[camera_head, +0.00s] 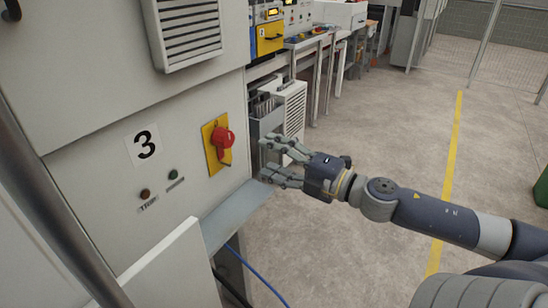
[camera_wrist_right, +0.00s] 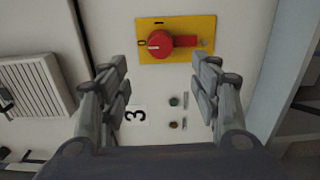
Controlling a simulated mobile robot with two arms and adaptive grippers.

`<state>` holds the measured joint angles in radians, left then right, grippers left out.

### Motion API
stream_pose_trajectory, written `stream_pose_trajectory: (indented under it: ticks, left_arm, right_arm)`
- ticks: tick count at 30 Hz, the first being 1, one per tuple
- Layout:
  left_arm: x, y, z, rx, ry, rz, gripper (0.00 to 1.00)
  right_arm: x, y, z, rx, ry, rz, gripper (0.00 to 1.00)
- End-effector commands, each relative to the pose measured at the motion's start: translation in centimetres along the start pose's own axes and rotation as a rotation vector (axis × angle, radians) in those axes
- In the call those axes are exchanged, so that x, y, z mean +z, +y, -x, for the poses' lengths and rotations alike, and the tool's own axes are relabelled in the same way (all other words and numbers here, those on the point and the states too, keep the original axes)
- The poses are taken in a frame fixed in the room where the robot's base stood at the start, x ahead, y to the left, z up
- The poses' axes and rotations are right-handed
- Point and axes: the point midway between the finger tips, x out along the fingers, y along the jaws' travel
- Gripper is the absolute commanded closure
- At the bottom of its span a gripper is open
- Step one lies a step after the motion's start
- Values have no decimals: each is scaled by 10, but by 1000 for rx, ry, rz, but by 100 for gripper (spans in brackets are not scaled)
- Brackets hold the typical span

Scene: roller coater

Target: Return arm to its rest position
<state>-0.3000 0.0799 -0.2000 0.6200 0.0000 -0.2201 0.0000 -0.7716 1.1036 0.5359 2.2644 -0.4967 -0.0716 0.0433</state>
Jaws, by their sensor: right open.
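My right gripper (camera_head: 272,162) is open and empty. It is in the air to the right of the machine cabinet, beside the red rotary switch (camera_head: 222,141) on its yellow plate (camera_head: 211,160). A gap shows between the fingers and the switch. In the right wrist view, the open fingers (camera_wrist_right: 160,88) stand apart, with the red switch (camera_wrist_right: 170,44) beyond them and nothing between them. My right arm (camera_head: 425,215) reaches in from the lower right. My left gripper is not in view.
The cabinet (camera_head: 100,190) carries a "3" label (camera_head: 146,145), small red and green buttons and a vent (camera_head: 188,30). A grey ledge (camera_head: 235,213) sticks out below the gripper. A blue cable (camera_head: 258,275) hangs low. Open floor (camera_head: 390,130) lies to the right.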

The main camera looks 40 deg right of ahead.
Motion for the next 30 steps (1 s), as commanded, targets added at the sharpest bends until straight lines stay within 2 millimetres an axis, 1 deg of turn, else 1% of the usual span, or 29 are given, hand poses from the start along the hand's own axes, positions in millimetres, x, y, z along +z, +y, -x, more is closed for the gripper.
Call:
stream_pose_trajectory:
  ticks: [14,17,19,20,21,23,24,26,27,29,30]
  left_arm:
    - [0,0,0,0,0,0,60]
    - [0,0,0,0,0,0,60]
    - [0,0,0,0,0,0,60]
    - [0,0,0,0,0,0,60]
    - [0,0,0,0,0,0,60]
    - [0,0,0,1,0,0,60]
    - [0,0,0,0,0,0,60]
    - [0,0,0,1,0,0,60]
    - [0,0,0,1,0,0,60]
    - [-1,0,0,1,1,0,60]
    - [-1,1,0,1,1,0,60]
  right_arm:
    - [0,0,0,0,0,0,43]
    - [8,-6,1,-5,-20,-13,43]
    - [27,-19,4,-18,-65,-43,43]
    - [38,-27,6,-26,-91,-60,43]
    - [55,-41,11,-38,-135,-90,43]
    - [83,-69,21,-63,-211,-147,43]
    - [103,-91,29,-82,-267,-188,43]
    - [129,-127,45,-112,-350,-255,43]
    - [144,-152,56,-133,-403,-299,43]
    - [161,-191,74,-165,-479,-367,43]
    - [169,-218,87,-187,-528,-412,43]
